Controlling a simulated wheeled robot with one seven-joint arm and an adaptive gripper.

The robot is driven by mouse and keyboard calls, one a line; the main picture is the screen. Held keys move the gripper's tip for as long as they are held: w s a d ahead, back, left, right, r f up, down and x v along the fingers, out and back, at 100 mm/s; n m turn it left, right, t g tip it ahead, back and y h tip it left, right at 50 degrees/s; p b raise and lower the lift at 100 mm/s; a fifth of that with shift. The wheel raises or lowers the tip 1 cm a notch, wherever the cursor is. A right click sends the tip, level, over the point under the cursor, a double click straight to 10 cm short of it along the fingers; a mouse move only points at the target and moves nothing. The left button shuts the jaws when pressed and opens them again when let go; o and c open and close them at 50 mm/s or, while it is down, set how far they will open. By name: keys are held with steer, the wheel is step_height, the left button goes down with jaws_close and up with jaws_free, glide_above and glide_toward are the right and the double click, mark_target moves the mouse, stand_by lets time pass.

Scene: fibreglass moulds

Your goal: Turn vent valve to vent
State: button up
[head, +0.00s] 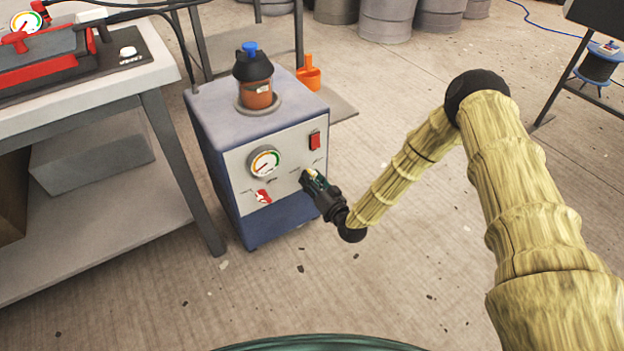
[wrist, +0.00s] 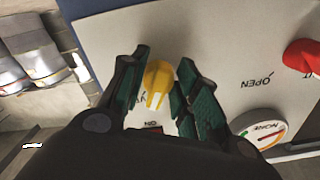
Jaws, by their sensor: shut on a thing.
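The yellow knob (wrist: 158,84) sits on the light front panel of a blue-grey pump cabinet (head: 218,183). In the wrist view it lies between the two dark green finger pads of my gripper (wrist: 159,88), which is shut on it. Its white pointer line faces the switch's ON label. A label beside it is partly hidden by a finger; only a V-like letter shows. In the head view my gripper (head: 311,176) covers most of the knob at the panel's right side.
A red knob (head: 263,196) with an OPEN label, a dial gauge (head: 264,161) and a red switch (head: 315,140) share the panel. A workbench (head: 110,90) stands close on the left.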

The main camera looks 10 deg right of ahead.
steer(key=shift+m, duration=1.7)
steer(key=shift+s, duration=0.1)
steer(key=o, duration=0.6)
steer(key=shift+o, duration=0.2)
steer(key=v, duration=1.2)
